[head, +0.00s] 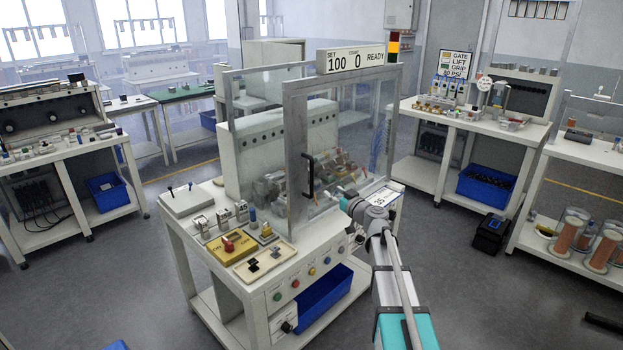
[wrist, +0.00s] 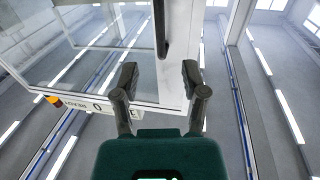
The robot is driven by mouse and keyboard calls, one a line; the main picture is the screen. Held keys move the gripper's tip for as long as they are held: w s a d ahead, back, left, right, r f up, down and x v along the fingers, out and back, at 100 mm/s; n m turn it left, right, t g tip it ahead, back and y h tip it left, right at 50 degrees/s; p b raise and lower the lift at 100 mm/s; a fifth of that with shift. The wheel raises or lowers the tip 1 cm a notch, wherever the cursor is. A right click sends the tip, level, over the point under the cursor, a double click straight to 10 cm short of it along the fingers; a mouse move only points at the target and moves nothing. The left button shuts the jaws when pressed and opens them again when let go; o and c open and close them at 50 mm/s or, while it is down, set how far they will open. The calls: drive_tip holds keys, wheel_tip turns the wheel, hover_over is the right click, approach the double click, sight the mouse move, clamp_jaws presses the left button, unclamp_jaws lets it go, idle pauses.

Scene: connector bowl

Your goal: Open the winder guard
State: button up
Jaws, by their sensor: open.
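The winder guard (head: 297,130) is a clear panel in a grey-white frame, standing upright in front of the winding parts on the machine bench. Its black vertical bar handle (head: 309,176) is on the left frame post. The guard frame also shows in the wrist view (wrist: 172,100), with the black handle (wrist: 161,28) at the top. My gripper (head: 345,194) is to the right of the handle in the head view, in front of the glass. In the wrist view my gripper (wrist: 160,73) is open and empty, its fingers apart, with the handle ahead of the gap between them.
A counter sign (head: 350,59) reading READY and a signal light (head: 394,46) sit above the guard. The machine bench (head: 258,290) carries a yellow box (head: 231,246), a tray (head: 266,263) and coloured buttons. Clear floor (head: 470,295) lies to the right.

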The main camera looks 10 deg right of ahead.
hover_over(312, 195)
drive_tip(key=shift+w, duration=0.35)
idle(0.3)
clamp_jaws()
idle(0.3)
